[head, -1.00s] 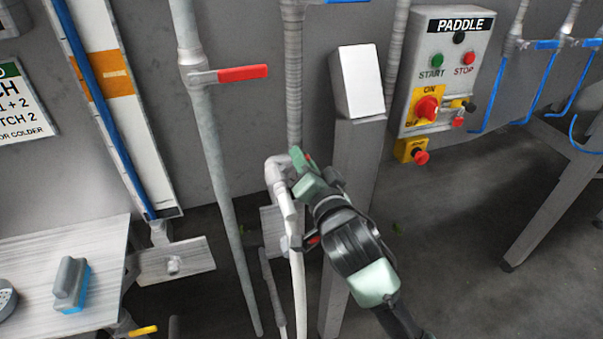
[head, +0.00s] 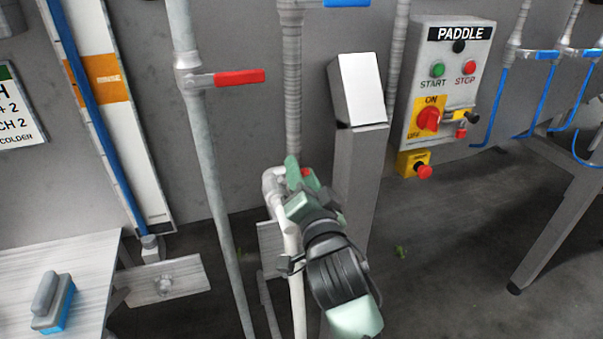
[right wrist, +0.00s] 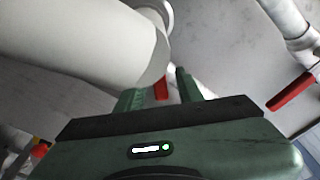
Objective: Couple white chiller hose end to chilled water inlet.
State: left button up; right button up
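The white hose (head: 297,300) rises from below to a pale bent end piece (head: 271,183) beside my right gripper (head: 299,176). A ribbed grey pipe (head: 292,85) comes down the wall just above; I cannot tell whether the hose end joins it, as my gripper hides that spot. In the right wrist view a large white cylinder (right wrist: 75,40) lies close before the fingers. The right gripper (right wrist: 160,92) has its two fingers apart, with a small red piece (right wrist: 161,87) showing in the gap. I cannot tell whether they touch it. My left gripper is not in view.
A grey pipe with a red lever (head: 240,77) stands to the left. A slanted-top post (head: 360,160) stands close to the right, with the PADDLE control box (head: 447,85) beyond it. A bench with a blue-based brush (head: 54,303) is at lower left.

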jog(key=shift+s, duration=0.15)
jog(key=shift+s+d+f, duration=0.1)
jog(key=shift+s+f, duration=0.05)
jog(key=shift+s, duration=0.15)
jog(key=b+v, duration=0.2)
jog(key=v, duration=0.4)
jog(key=shift+s, duration=0.45)
jog(key=shift+d, duration=0.15)
